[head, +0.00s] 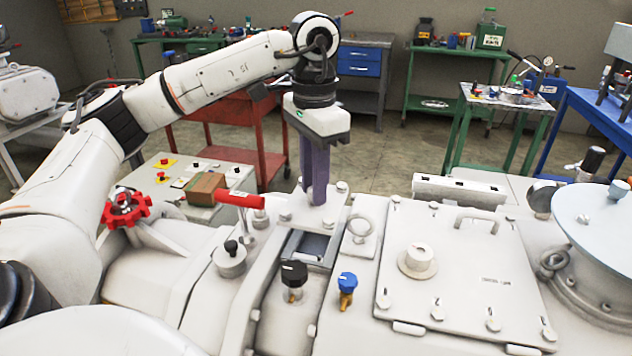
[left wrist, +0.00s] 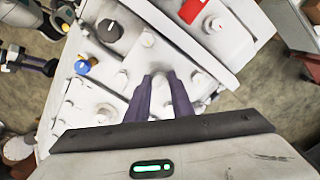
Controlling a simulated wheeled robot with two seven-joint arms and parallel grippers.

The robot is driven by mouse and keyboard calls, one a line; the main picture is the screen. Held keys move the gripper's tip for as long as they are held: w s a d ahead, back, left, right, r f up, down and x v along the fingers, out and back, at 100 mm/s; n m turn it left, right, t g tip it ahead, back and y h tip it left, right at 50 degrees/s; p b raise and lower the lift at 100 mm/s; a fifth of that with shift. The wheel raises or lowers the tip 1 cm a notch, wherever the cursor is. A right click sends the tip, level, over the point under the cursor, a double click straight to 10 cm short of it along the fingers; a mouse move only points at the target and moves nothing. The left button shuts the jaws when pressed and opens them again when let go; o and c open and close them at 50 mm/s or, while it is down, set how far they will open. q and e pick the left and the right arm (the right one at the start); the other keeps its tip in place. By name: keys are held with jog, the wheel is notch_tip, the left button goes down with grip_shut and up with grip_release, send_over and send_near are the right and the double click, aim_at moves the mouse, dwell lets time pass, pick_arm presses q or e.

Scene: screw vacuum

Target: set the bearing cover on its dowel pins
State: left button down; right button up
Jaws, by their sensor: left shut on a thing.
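My left gripper (head: 319,200) points straight down over the white machine, its purple fingers close together at a pale plate. It also shows in the left wrist view (left wrist: 165,77), shut on a pale part between the fingers. I take this plate to be the bearing cover (head: 338,197); it has the machine's colour and bolt-like studs near it, so its outline is hard to separate. A dark rectangular opening (head: 308,246) lies just in front of the fingers. I cannot make out the dowel pins, or whether the plate touches its seat.
A hatch with a handle (head: 477,222) lies to the right. A red handwheel (head: 126,208) is at left.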

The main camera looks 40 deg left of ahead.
aim_at(315, 208)
jog(key=shift+d+r, duration=0.1)
